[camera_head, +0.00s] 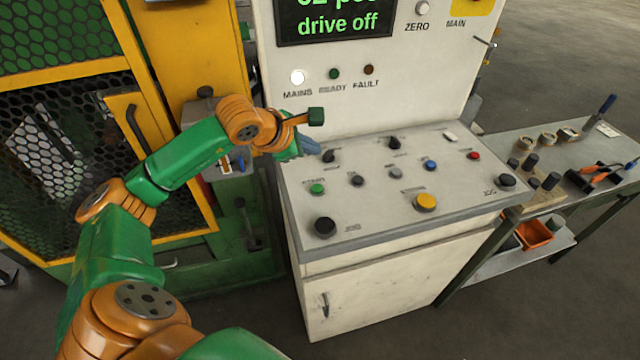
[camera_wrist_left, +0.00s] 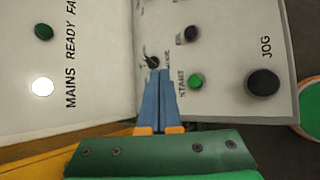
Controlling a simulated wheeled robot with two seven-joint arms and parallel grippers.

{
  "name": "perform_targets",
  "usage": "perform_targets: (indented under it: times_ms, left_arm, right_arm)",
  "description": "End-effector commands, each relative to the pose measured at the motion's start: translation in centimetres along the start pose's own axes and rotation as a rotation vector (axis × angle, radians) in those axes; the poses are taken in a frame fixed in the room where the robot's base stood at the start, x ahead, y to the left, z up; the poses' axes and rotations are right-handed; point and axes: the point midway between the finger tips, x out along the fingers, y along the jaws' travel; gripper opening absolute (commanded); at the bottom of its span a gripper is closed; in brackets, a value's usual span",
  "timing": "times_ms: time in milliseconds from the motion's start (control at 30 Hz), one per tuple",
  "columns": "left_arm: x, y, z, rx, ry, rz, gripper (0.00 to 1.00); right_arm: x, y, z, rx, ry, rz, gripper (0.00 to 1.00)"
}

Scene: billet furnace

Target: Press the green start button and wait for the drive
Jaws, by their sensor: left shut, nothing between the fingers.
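The green start button (camera_head: 317,188) sits at the left of the white console's sloped panel (camera_head: 370,225), above the large black jog knob (camera_head: 324,227). In the left wrist view the start button (camera_wrist_left: 196,81) is right of the fingertips, beside its START label. My left gripper (camera_head: 305,147) is shut and empty, at the panel's upper left edge, apart from the start button. In the wrist view its blue fingers (camera_wrist_left: 159,76) are closed together, with tips near a small black switch. The display (camera_head: 335,20) reads "drive off". The right gripper is not in view.
The white mains lamp (camera_head: 298,77) is lit; the ready lamp (camera_head: 334,73) and fault lamp (camera_head: 368,69) look dark. Other controls crowd the panel, including a yellow button (camera_head: 425,202). A yellow-green mesh guard stands left. A tool bench (camera_head: 560,150) stands right.

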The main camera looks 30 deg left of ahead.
Motion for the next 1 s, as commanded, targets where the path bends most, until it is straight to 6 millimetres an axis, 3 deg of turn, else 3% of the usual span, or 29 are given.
perform_targets:
  times_ms: [467,1000]
  left_arm:
    - [1.0,-0.8,-0.6,-0.002,-0.002,-0.003,0.0]
    - [6.2,-4.6,-4.3,-0.002,-0.004,-0.004,0.0]
  right_arm:
    - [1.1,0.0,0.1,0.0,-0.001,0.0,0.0]
    - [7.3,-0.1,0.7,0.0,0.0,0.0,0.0]
